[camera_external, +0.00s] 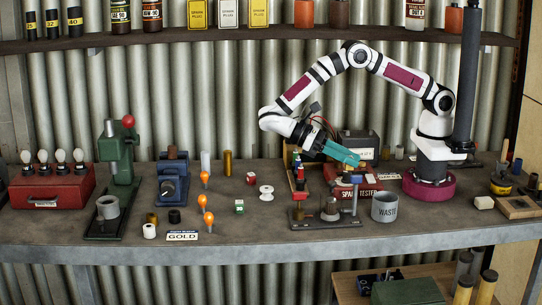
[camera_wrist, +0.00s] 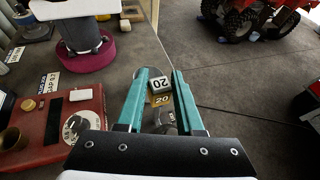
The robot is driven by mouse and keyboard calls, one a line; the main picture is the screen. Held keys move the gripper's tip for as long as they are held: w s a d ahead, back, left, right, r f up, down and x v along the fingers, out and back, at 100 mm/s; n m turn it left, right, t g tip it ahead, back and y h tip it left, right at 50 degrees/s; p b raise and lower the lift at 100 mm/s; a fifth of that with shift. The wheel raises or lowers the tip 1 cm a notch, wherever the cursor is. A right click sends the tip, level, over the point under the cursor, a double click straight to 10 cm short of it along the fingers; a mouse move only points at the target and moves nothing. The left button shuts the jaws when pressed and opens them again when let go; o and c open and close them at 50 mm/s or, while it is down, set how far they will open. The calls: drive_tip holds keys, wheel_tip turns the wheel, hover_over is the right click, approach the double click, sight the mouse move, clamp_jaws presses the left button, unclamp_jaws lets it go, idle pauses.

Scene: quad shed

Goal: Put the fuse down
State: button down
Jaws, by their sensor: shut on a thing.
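My gripper (camera_external: 358,160) reaches down from the upper left over the red spark tester, its teal fingers tilted. In the wrist view my gripper (camera_wrist: 160,76) is shut on a small block, which I take to be the fuse (camera_wrist: 159,83). Its white face and its yellow-brown face are both marked 20. The block sits between the fingertips. In the outside view I cannot make it out clearly. A rounded grey thing shows between the fingers below it, partly hidden.
The spark tester (camera_external: 368,196) has a dial (camera_wrist: 75,127) in the wrist view. A grey WASTE tin (camera_external: 385,209) stands at its right, and a metal stand (camera_external: 322,222) in front.

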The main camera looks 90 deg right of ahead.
drive_tip(key=d+f+n+h, duration=0.4)
drive_tip(key=d+n+h, duration=0.2)
drive_tip(key=d+h, duration=0.15)
drive_tip(key=n+t+h, duration=1.1)
drive_tip(key=n+t, duration=0.2)
drive_tip(key=n, duration=0.3)
hover_over(277, 183)
wheel_tip(277, 183, down, 2)
drive_tip(key=shift+y, duration=0.25)
wheel_tip(277, 183, down, 8)
drive_tip(key=c, duration=0.8)
unclamp_jaws()
drive_tip(key=shift+c, duration=0.2)
